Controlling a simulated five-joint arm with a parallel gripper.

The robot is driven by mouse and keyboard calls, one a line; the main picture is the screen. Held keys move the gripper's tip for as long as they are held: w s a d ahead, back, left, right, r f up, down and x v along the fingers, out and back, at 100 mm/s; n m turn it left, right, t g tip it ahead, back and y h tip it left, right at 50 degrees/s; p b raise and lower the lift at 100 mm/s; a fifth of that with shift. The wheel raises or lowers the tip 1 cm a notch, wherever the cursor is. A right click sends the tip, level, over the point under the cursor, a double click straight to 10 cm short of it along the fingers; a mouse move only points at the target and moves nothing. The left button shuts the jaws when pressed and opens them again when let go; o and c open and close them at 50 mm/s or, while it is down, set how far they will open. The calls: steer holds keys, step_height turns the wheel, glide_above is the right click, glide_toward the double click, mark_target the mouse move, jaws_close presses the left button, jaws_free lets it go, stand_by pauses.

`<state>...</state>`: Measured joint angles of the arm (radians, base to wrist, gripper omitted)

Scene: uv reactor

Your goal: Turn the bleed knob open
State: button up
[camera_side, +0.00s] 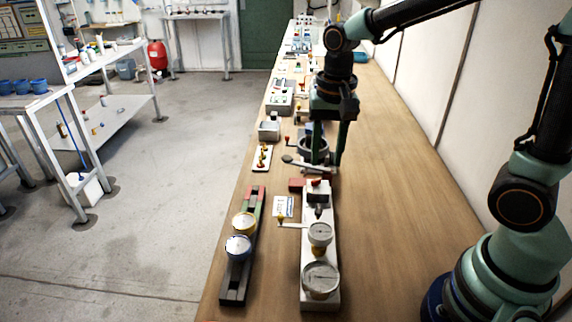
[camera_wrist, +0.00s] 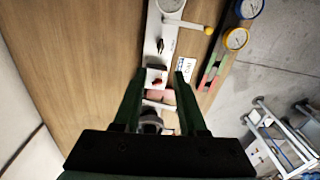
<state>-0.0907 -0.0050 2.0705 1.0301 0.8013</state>
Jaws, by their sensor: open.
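My gripper (camera_side: 328,162) is open and points down over the bench, with nothing between its fingers. No readable label tells which one is the bleed knob. In the wrist view, the red knob (camera_wrist: 157,82) shows between the fingertips of the gripper (camera_wrist: 158,74), apart from both. The dark knob (camera_wrist: 160,46) shows just beyond them. The fingers' height above the panel is hard to tell.
The panel also carries gauges (camera_side: 320,278) and a lever with a yellow ball end (camera_side: 281,218). A dark rail with blue and yellow gauges (camera_side: 238,247) lies to the left. Several devices stand farther along the bench. Bare wood (camera_side: 390,180) lies to the right.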

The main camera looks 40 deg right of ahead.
mark_target(319, 208)
steer(key=shift+m+g, duration=0.3)
steer(key=shift+m, duration=0.1)
steer(key=f, duration=1.3)
steer(key=shift+w+a+f, duration=0.15)
steer(key=shift+w, duration=0.1)
jaws_close()
